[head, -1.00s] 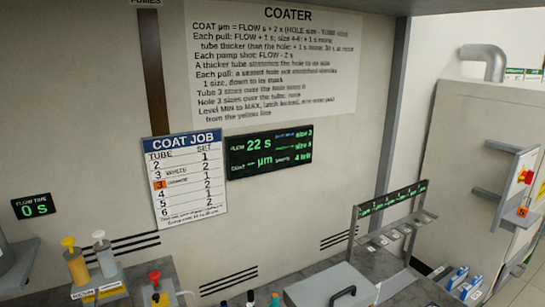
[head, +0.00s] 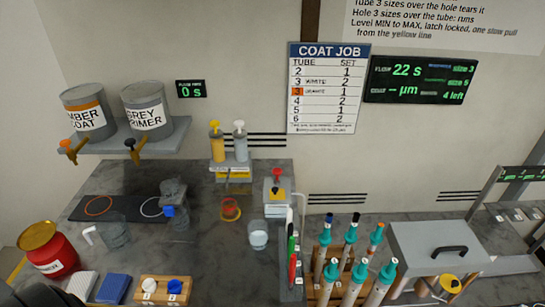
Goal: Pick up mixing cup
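Two clear cups stand on the grey bench, and I cannot tell for certain which is the mixing cup. One clear cup (head: 116,234) with a white handle on its left stands at the bench's left, in front of the black mat. Another clear cup (head: 258,236) with pale contents stands near the middle, left of the upright coloured pens. Both look upright, with nothing holding them. Neither of my grippers is in view.
Amber coat (head: 85,113) and grey primer (head: 146,108) cans sit on a shelf above the black mat (head: 115,207). A red container (head: 49,252) stands front left. A capped-bottle block (head: 163,290), teal-tipped tubes (head: 355,284) and a grey lidded box (head: 435,245) line the front and right.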

